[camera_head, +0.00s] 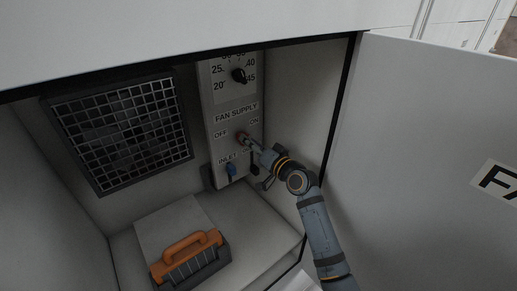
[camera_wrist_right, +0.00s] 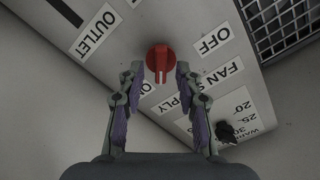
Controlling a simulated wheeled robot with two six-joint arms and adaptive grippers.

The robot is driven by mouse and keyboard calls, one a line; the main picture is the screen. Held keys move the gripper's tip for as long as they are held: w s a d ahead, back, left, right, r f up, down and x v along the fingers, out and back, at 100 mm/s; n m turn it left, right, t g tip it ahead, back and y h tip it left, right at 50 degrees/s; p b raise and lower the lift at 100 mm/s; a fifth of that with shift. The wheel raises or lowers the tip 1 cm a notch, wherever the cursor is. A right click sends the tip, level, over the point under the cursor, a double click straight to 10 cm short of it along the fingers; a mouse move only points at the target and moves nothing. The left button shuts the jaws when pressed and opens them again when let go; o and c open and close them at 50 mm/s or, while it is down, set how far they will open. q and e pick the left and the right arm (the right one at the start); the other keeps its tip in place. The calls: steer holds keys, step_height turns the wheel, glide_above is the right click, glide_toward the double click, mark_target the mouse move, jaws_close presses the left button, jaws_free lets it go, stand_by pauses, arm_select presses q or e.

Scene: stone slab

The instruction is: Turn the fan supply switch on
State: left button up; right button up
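The fan supply switch (camera_head: 240,136) is a red rotary knob on the grey control panel, below the FAN SUPPLY label and between OFF and ON. In the right wrist view the red knob (camera_wrist_right: 160,60) has its raised grip running up and down the picture, with OFF at upper right and ON at lower left. My right gripper (camera_head: 248,143) reaches in from the lower right. In the wrist view its fingertips (camera_wrist_right: 160,74) stand open on either side of the knob, with small gaps visible. My left gripper is in neither view.
A meshed vent (camera_head: 120,130) is on the back wall. An orange-handled object (camera_head: 190,258) lies on the cabinet floor. The open door (camera_head: 430,140) stands right of my arm.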

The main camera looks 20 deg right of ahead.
steer(key=v, duration=1.1)
steer(key=shift+s, duration=0.1)
